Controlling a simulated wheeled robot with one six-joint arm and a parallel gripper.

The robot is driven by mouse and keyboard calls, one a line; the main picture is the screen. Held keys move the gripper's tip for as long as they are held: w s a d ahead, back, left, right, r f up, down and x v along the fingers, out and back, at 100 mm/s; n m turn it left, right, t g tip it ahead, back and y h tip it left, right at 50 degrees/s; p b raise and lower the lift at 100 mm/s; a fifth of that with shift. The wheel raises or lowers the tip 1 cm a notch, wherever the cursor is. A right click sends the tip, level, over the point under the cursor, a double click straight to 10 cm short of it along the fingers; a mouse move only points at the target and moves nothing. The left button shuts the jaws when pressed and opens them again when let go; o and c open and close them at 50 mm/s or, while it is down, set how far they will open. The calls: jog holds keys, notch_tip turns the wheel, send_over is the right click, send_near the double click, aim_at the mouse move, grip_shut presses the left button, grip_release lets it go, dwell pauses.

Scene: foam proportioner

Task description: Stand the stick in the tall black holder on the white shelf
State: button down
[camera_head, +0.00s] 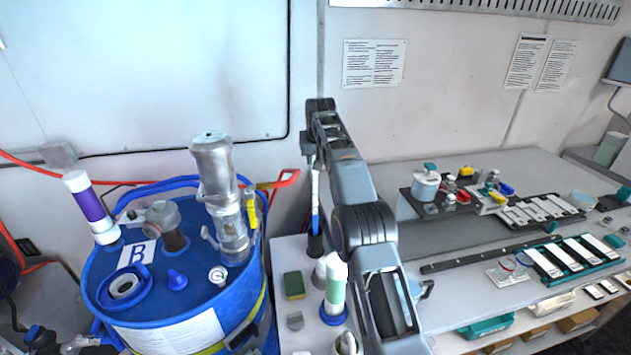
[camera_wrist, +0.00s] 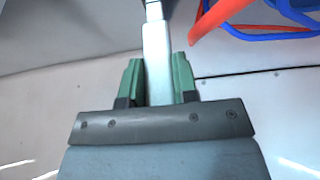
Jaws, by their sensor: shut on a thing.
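The stick (camera_head: 315,190) is thin and upright, white above and blue lower down, in the head view. My gripper (camera_head: 315,163) is shut on its upper part. The wrist view shows the pale stick (camera_wrist: 157,50) between the green fingers of my gripper (camera_wrist: 159,78). The tall black holder (camera_head: 315,246) stands on the white shelf (camera_head: 286,251), directly below the stick in the picture. The stick's lower end meets the holder's top in the picture; I cannot tell whether it is inside. The wrist view does not show the holder clearly.
A blue drum (camera_head: 180,303) with fittings and a clear cylinder (camera_head: 232,225) stands close on the left. A green-and-white bottle (camera_head: 335,285) and a green-yellow sponge (camera_head: 294,285) are near the holder. A red handle (camera_head: 284,179) is beside my gripper. A workbench (camera_head: 470,240) lies right.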

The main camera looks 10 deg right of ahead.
aim_at(315, 176)
notch_tip(315, 176, down, 7)
jog(key=shift+f+b, duration=0.1)
jog(key=shift+b, duration=0.85)
jog(key=shift+f+p, duration=0.5)
jog(key=shift+f, duration=0.25)
jog(key=shift+f, duration=0.1)
jog(key=c, duration=0.9)
grip_release()
jog(key=shift+f+b, duration=0.25)
jog(key=shift+b, duration=0.45)
